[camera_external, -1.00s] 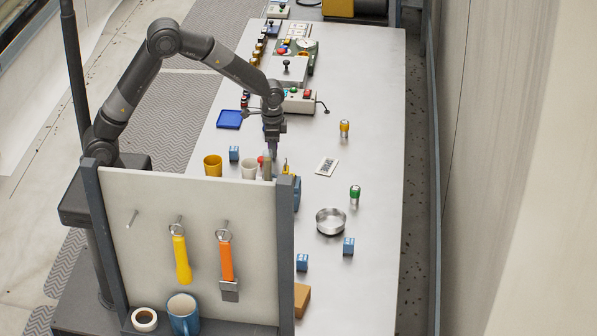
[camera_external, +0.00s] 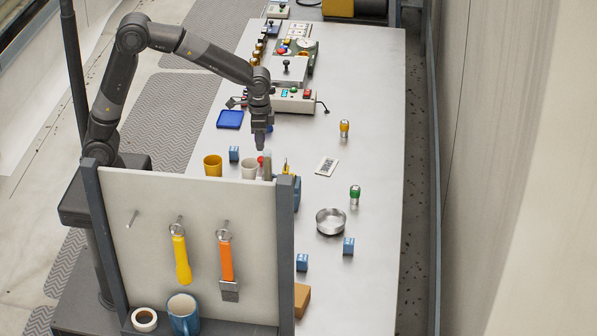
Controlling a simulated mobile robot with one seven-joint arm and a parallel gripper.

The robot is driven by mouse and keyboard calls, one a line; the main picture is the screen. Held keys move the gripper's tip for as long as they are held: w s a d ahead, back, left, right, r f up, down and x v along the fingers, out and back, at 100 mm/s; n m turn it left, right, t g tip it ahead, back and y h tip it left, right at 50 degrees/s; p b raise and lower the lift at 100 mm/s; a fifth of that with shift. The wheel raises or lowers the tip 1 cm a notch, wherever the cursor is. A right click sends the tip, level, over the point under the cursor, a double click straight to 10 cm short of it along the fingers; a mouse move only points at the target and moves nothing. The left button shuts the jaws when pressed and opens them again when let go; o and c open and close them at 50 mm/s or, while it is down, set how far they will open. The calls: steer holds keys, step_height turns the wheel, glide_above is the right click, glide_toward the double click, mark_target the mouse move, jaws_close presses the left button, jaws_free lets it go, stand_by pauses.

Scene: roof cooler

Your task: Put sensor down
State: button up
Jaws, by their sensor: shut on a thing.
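My gripper (camera_external: 259,143) points down above the table, behind the top edge of the pegboard and above the cups. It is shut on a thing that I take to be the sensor. That thing is too small and dark to tell apart from the fingers. Below the gripper are a white cup (camera_external: 249,169) and, right of it, an upright grey-green thing (camera_external: 267,160), its lower part hidden by the board. I cannot tell whether the gripper touches either.
A yellow cup (camera_external: 213,166), a blue tray (camera_external: 230,119) and a control box (camera_external: 294,101) are near the arm. The pegboard (camera_external: 150,230) stands in front. Two small cylinders, orange-topped (camera_external: 345,128) and green-topped (camera_external: 355,194), and a metal bowl (camera_external: 330,222) stand right. The table's right side is mostly clear.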

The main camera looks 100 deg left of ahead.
steer(key=shift+w+d+r, duration=0.25)
steer(key=shift+d, duration=0.1)
steer(key=w+d, duration=0.2)
steer(key=w, duration=0.6)
steer(key=w+d, duration=0.2)
steer(key=w, duration=0.6)
glide_above(327, 165)
steer(key=shift+n, duration=0.3)
step_height(327, 165, down, 6)
steer(key=shift+d+f, duration=0.1)
steer(key=shift+f, duration=2)
steer(key=shift+f, duration=0.15)
steer(key=o, duration=1)
step_height(327, 165, up, 12)
steer(key=shift+r, duration=0.25)
